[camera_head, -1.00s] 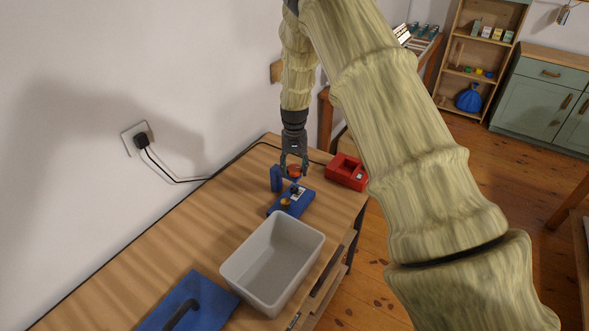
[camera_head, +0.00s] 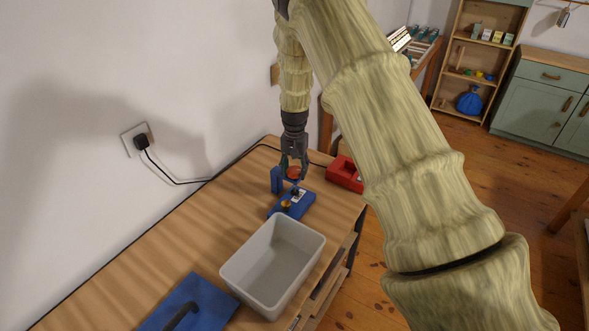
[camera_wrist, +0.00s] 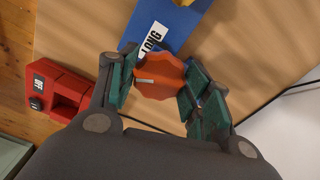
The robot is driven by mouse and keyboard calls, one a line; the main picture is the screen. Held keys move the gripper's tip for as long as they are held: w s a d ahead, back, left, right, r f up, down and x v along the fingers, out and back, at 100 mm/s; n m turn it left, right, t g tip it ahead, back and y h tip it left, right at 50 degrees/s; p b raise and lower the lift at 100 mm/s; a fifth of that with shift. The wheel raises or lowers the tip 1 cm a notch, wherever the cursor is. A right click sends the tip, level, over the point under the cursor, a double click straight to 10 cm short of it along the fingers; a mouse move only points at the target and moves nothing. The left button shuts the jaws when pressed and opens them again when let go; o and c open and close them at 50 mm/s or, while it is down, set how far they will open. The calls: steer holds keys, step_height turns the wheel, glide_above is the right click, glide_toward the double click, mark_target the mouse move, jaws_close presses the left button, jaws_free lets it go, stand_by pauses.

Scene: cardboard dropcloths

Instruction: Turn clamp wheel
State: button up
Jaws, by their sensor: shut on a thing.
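The clamp wheel is an orange-red scalloped knob (camera_wrist: 160,76) with a pale mark on its face, on a blue clamp fixture (camera_head: 289,205) on the wooden bench. In the wrist view the wheel lies between the green-padded fingers of my gripper (camera_wrist: 158,90), which are shut on it. In the head view my gripper (camera_head: 292,168) points down over the fixture, and the wheel (camera_head: 294,172) shows between its fingers. A white label reading "LONG" (camera_wrist: 152,38) lies beside the wheel on the blue base. The wheel's underside is hidden.
A red device (camera_head: 345,174) stands right of the fixture. A grey bin (camera_head: 236,276) stands in front of it, and a blue board with a dark handle (camera_head: 205,302) lies nearer. A wall socket with a plugged cable (camera_head: 139,141) is at left. The bench's left part is clear.

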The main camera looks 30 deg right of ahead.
mark_target(295, 170)
steer(key=o, duration=1)
steer(key=shift+o, duration=0.2)
steer(key=shift+d, duration=0.1)
step_height(295, 170, up, 12)
steer(key=shift+f, duration=0.15)
